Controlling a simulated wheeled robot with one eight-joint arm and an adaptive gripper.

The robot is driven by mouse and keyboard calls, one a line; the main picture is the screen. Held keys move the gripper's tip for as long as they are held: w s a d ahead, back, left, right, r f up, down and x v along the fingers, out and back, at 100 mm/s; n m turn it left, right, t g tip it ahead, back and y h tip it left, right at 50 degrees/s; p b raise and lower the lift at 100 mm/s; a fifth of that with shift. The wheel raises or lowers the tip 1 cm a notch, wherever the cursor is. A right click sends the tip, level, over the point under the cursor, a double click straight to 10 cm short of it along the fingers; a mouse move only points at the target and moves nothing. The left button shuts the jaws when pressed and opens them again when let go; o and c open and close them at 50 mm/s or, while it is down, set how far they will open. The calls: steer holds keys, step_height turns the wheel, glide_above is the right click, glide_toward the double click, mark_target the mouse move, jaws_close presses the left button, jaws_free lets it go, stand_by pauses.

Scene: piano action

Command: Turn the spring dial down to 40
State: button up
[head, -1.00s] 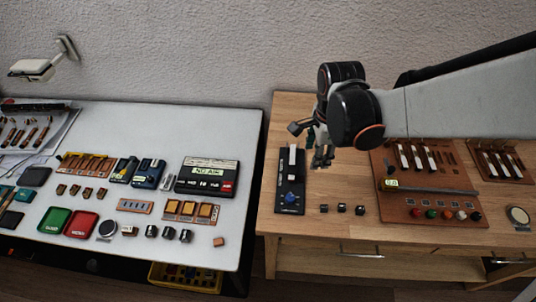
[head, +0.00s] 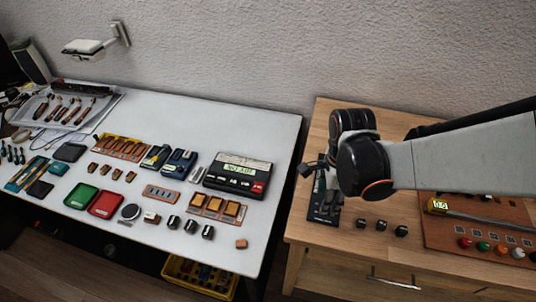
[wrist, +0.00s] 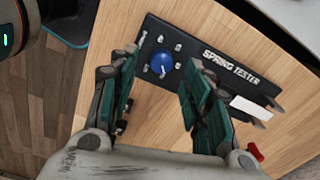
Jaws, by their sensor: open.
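The spring dial is a blue round knob (wrist: 161,64) with a pale pointer mark, on the black spring tester panel (wrist: 186,46). Small marks around it are too small to read. My gripper (wrist: 161,72) is open, with its green-padded fingers on either side of the knob in the picture. No contact with the knob shows, and I cannot tell the height gap. In the head view the tester (head: 314,211) is mostly covered by my arm and gripper (head: 329,200), and the blue knob is hidden there.
Small black blocks (head: 381,226) stand on the wooden table right of the tester. A brown board (head: 470,220) with coloured buttons lies further right. A white table (head: 265,130) with trays and a black device (head: 238,174) is to the left.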

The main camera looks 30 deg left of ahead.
steer(key=shift+w+f+b, duration=0.1)
steer(key=shift+f+b, duration=0.9)
steer(key=shift+f, duration=0.95)
jaws_close()
